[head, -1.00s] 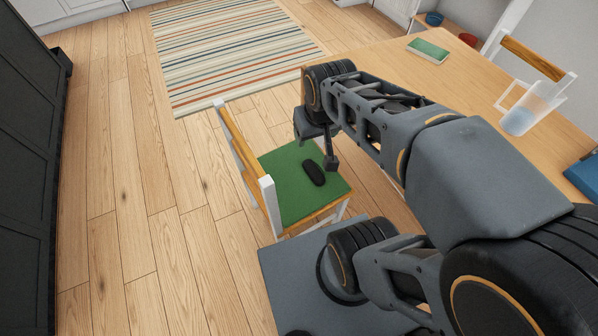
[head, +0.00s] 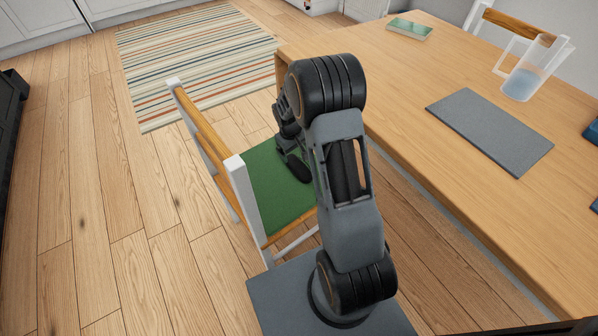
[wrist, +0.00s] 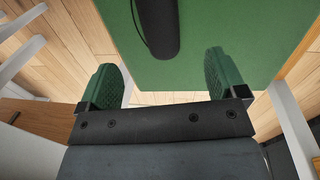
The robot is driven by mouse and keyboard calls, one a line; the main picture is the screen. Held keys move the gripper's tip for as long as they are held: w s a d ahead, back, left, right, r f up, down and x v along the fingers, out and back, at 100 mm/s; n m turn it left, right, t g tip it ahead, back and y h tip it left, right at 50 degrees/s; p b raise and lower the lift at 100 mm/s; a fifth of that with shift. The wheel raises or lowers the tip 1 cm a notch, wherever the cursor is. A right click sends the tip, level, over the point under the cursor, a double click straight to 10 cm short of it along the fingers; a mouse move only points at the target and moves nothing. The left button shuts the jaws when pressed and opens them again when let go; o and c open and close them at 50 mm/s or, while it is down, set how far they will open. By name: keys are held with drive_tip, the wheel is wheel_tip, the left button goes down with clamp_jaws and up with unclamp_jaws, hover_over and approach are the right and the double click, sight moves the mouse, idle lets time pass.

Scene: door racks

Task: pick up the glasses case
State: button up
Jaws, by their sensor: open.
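The glasses case (wrist: 158,25) is a dark, rounded, oblong case lying on the green seat (wrist: 225,35) of a chair. In the wrist view it is at the top, cut off by the frame edge, in line with the space between the fingers. My gripper (wrist: 163,75) has its two green-padded fingers spread apart, with nothing between them. The case lies beyond the fingertips. In the head view the case (head: 299,168) shows just beside my gripper, partly hidden by my arm.
The chair's wooden backrest (head: 205,125) stands left of the seat. A wooden table (head: 430,80) is close on the right, bearing a grey mat (head: 490,130), a pitcher (head: 525,75) and a green book (head: 409,29). A striped rug (head: 200,60) lies behind; the floor at left is clear.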

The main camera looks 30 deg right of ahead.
sight(298, 165)
drive_tip(key=f+b, duration=0.1)
drive_tip(key=f, duration=0.2)
drive_tip(key=d+f+b, duration=0.1)
drive_tip(key=f, duration=0.3)
drive_tip(key=f+b, duration=0.1)
drive_tip(key=f, duration=0.2)
drive_tip(key=shift+w+d+f, duration=0.2)
drive_tip(key=shift+f, duration=0.2)
drive_tip(key=shift+c, duration=0.2)
drive_tip(key=shift+r, duration=0.1)
drive_tip(key=c, duration=1)
drive_tip(key=shift+r, duration=0.1)
